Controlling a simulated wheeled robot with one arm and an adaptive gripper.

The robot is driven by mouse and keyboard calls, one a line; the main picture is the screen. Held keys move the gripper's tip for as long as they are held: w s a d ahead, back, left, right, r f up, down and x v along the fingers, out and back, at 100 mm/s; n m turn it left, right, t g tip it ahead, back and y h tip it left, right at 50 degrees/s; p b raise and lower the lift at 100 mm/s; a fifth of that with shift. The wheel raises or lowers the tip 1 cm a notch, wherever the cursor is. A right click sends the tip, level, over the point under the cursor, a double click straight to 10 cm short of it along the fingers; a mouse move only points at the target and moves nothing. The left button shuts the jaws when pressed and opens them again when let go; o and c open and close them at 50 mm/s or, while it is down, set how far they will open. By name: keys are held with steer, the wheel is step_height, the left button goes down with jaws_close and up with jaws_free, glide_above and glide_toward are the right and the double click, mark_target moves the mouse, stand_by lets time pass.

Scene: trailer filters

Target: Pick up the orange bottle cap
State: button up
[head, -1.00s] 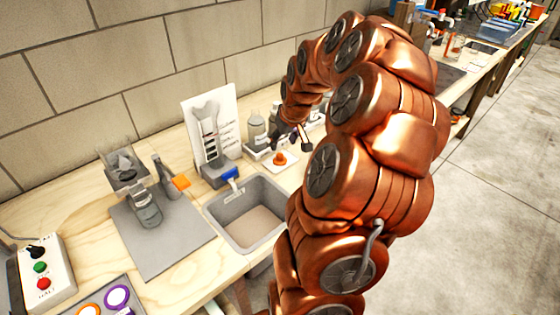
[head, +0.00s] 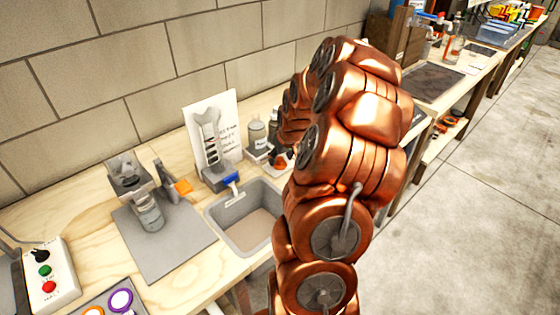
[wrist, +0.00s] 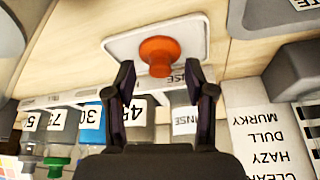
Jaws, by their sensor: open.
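The orange bottle cap (wrist: 159,54) sits on a small white plate (wrist: 116,47) in the wrist view. It is round with a wider flange at its base. My gripper (wrist: 160,66) is open, with one dark fingertip to each side of the cap's near part; I cannot tell whether either touches it. In the head view a bit of the orange cap (head: 279,160) shows at the left edge of my arm, which hides most of my gripper.
Several labelled bottles stand in a row close to the gripper, including a blue one (wrist: 91,125). A white sign (wrist: 265,140) stands beside them. In the head view, a grey sink (head: 216,213) and a grey mat (head: 180,255) lie left of my arm.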

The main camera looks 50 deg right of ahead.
steer(key=shift+w+f, duration=0.1)
steer(key=shift+f, duration=0.25)
steer(key=c, duration=0.8)
steer(key=shift+c, duration=0.2)
